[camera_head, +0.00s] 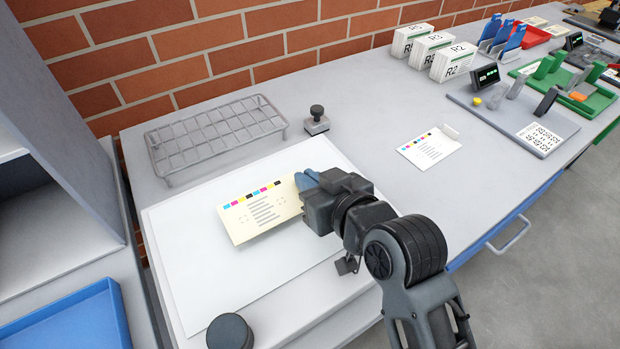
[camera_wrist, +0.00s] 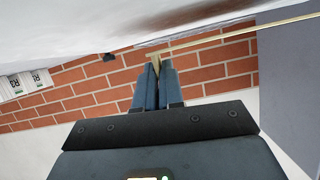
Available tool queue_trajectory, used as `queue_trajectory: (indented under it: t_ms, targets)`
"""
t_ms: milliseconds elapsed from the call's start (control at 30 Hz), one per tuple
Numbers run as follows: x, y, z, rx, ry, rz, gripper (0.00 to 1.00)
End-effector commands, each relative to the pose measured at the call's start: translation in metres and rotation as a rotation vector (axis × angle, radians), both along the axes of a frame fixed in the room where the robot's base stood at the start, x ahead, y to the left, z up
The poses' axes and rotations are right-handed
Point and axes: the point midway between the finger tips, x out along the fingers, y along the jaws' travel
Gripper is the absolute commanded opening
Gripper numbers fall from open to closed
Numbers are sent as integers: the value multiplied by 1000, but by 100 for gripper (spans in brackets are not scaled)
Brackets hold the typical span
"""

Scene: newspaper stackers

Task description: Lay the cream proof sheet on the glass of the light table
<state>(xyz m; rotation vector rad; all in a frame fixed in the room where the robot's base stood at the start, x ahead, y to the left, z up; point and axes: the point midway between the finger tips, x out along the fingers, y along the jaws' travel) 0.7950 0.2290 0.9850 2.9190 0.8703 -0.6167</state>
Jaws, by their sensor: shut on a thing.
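The cream proof sheet (camera_head: 258,210), with a row of colour patches and printed lines, is over the white glass of the light table (camera_head: 215,285) in the head view. My gripper (camera_head: 306,181) is shut on the sheet's right edge with its blue fingers. In the wrist view the sheet (camera_wrist: 215,38) shows edge-on as a thin cream strip between the fingertips (camera_wrist: 154,64). A narrow gap seems to lie between the strip and the pale surface beside it. I cannot tell whether any part of the sheet touches the glass.
A grey wire rack (camera_head: 215,137) and a black-knobbed stamp (camera_head: 316,121) stand behind the light table. A dark round knob (camera_head: 229,332) is at its front edge. Another white proof sheet (camera_head: 428,149) lies to the right. A blue tray (camera_head: 75,322) is at lower left.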

Motion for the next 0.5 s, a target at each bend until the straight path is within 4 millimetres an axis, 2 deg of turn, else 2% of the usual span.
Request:
queue_trajectory:
  t_ms: [400,433,500]
  targets:
    - [0,0,-10,-1,1,0,0]
    - [0,0,-11,-1,2,0,9]
    - [0,0,-11,-2,3,0,15]
